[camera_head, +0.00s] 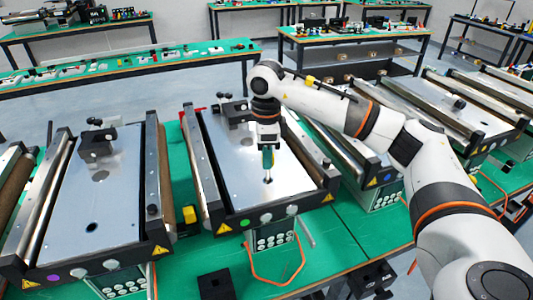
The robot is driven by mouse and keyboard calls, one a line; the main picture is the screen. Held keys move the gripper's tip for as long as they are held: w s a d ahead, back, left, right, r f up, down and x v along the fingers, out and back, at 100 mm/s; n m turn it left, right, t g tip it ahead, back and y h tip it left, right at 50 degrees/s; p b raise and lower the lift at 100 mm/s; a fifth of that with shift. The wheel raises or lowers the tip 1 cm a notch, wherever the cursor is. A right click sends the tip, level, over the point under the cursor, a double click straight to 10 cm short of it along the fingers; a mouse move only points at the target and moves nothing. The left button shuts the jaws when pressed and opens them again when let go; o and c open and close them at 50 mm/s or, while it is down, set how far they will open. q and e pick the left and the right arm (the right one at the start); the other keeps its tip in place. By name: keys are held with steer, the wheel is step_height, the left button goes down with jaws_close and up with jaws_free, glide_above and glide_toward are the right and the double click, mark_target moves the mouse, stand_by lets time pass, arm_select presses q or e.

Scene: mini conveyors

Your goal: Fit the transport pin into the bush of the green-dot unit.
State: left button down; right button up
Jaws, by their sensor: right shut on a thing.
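The green-dot unit is the middle mini conveyor (225,175), with a flat grey top plate and a green dot (246,223) on its front edge. My right gripper (267,150) is above the front half of this plate, pointing down. It is shut on the slim transport pin (268,174), which looks upright. The pin's lower end is at a small dark spot on the plate, where the bush appears to be. The gripper and pin partly hide the bush, so I cannot tell whether the tip is inside or just above it. My left gripper is not in view.
A similar unit (72,208) with a purple dot (53,277) stands on the left, its dark hole (91,227) empty. A black clamp block (237,112) sits on the middle plate's rear. A black block (215,284) lies in front. More conveyors stand right.

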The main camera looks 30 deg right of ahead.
steer(key=shift+f+b, duration=0.45)
steer(key=shift+f, duration=0.2)
steer(key=o, duration=1.7)
steer(key=shift+c, duration=0.2)
steer(key=shift+r, duration=0.15)
steer(key=shift+r+p, duration=2.35)
steer(key=shift+r, duration=1.05)
steer(key=shift+f, duration=0.1)
